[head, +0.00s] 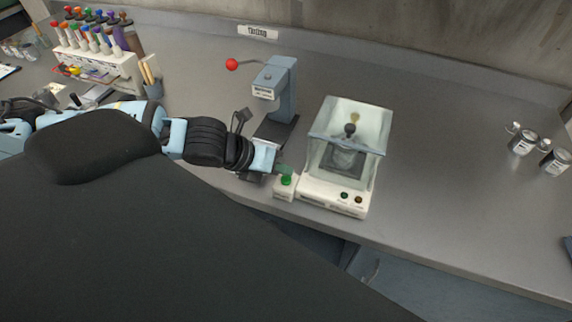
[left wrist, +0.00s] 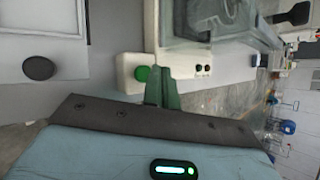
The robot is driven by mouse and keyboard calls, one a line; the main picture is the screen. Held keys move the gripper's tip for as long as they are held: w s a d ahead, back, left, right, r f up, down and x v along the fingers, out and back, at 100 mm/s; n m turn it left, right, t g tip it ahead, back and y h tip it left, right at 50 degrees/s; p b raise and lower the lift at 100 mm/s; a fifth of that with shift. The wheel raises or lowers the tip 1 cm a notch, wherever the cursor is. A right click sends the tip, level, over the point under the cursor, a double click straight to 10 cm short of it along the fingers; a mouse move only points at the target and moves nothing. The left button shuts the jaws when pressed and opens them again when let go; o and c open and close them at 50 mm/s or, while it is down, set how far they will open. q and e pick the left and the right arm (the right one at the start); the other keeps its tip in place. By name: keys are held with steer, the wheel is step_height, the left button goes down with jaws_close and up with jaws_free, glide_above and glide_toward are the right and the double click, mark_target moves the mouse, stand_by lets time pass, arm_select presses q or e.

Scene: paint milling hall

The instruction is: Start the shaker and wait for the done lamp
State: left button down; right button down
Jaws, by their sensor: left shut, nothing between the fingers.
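The shaker (head: 316,178) is a white box with a clear hood near the bench's front edge. A dark-topped item (head: 349,131) shows inside the hood. Its front carries two small lamps, a greenish one (head: 345,195) and an amber one (head: 359,200); both look dim. A green button (head: 287,180) sits on a small white block at the shaker's left; it also shows in the left wrist view (left wrist: 142,74). My left gripper (head: 285,170) is shut and empty, its green-grey fingertips right by the button; I cannot tell whether they touch it. My right gripper is out of view.
A blue-grey stand with a red-knobbed lever (head: 232,64) stands behind my left gripper. A rack of colourful-topped items (head: 95,65) is at the far left. Small metal cans (head: 522,142) stand at the right. The bench between shaker and cans is clear.

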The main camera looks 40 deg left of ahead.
arm_select(q)
steer(key=shift+f, duration=0.1)
steer(key=shift+f, duration=0.3)
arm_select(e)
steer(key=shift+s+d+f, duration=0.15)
